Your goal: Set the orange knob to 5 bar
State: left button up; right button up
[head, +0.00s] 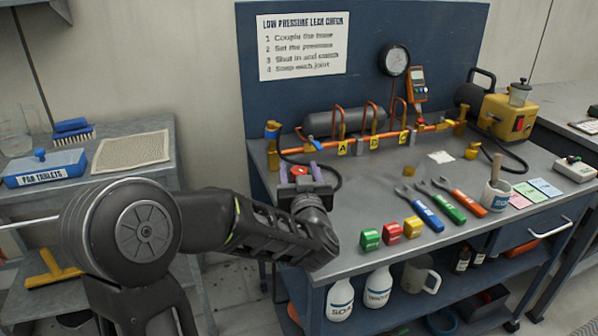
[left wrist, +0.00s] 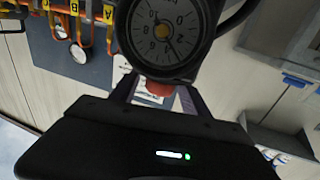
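The orange-red knob (head: 299,170) shows between the two purple fingers of my left gripper (head: 300,174), at the bench's left end. In the left wrist view the knob (left wrist: 160,89) sits just below a round dark gauge (left wrist: 163,32) with pale digits and a needle. The picture is turned, and I cannot read the needle's value surely. My left gripper (left wrist: 160,95) is open, with one finger on each side of the knob. Pale gaps show between fingers and knob. The knob's marks are hidden. My right gripper is in neither view.
Copper pipework with yellow tags (head: 372,142) runs behind the knob. Green, red and yellow blocks (head: 391,232) and several wrenches (head: 425,210) lie on the bench to the right. A wall gauge (head: 394,61) hangs on the blue board. A side table (head: 120,185) stands left.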

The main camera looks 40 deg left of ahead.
pick_arm(q)
grip_shut()
dwell(0.3)
